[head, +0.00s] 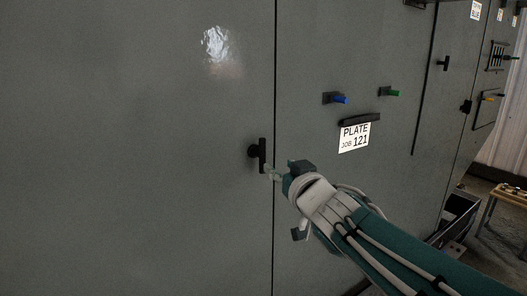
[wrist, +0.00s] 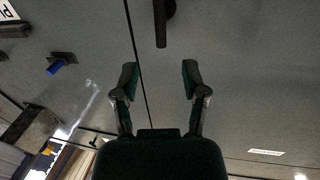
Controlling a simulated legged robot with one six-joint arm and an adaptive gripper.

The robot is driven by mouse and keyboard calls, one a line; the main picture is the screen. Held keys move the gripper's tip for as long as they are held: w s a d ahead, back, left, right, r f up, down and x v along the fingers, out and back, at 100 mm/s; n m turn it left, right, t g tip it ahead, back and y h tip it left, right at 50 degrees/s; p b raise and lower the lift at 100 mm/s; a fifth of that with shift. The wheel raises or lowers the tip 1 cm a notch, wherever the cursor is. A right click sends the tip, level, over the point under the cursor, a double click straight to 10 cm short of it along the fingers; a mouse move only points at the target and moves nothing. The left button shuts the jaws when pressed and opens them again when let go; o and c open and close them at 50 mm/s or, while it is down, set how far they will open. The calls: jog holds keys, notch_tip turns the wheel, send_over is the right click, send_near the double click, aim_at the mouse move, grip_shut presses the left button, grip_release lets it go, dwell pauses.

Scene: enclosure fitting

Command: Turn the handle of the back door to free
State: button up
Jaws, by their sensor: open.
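A black T-shaped handle (head: 262,154) sits on the grey door (head: 140,190), just left of the vertical seam. Its bar stands upright in the head view. In the wrist view the handle (wrist: 161,22) shows at the top, beyond my fingertips and roughly in line with the gap between them. My gripper (wrist: 158,75) is open and empty, its two fingers spread. In the head view my gripper is just right of and below the handle; the handle looks apart from the fingers in the wrist view.
Right of the seam are a blue knob (head: 338,98), a green knob (head: 390,92) and a white plate reading "PLATE JOB 121" (head: 354,137) under a black bar. Another black handle (head: 443,63) is farther right. A small table (head: 510,192) stands at the far right.

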aim_at(263, 152)
jog(key=x, duration=1)
jog(key=shift+w, duration=0.1)
jog(key=shift+w+a, duration=0.15)
